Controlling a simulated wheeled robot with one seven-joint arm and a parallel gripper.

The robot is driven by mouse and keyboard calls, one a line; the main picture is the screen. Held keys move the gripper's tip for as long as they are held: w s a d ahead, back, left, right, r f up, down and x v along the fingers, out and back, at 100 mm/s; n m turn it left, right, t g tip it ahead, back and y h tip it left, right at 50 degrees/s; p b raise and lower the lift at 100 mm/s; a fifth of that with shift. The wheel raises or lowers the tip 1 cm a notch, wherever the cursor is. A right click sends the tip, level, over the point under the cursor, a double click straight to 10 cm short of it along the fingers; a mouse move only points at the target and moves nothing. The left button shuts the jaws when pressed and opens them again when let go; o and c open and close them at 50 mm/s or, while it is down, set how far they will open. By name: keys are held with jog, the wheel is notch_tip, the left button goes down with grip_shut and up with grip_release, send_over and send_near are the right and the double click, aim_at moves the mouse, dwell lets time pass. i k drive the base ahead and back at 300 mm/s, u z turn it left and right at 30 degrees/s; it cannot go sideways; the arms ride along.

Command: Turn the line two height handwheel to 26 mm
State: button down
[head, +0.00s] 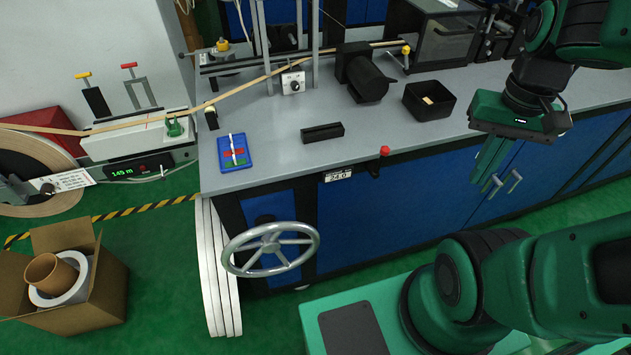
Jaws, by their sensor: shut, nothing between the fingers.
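The grey spoked height handwheel (270,249) is on the near left end of the blue workbench, low in front of its side panel. A small readout (338,175) on the bench's front edge appears to show 24.0. My gripper (486,184) is at the right, in front of the blue cabinet doors, with its green fingers pointing down. It is shut and empty, well to the right of the handwheel and apart from it. Nothing covers the wheel's rim.
A red knob (384,151) sticks up at the bench's front edge. A black bin (429,101), a black block (322,132) and a blue tray (234,152) are on the bench top (283,152). A cardboard box (97,300) stands on the floor at left. White discs (217,270) lean beside the wheel.

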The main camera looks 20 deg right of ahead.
aim_at(269, 243)
jog(key=u, duration=0.05)
jog(key=k, duration=0.5)
jog(key=z, duration=0.4)
jog(key=i, duration=0.55)
jog(key=u, duration=1)
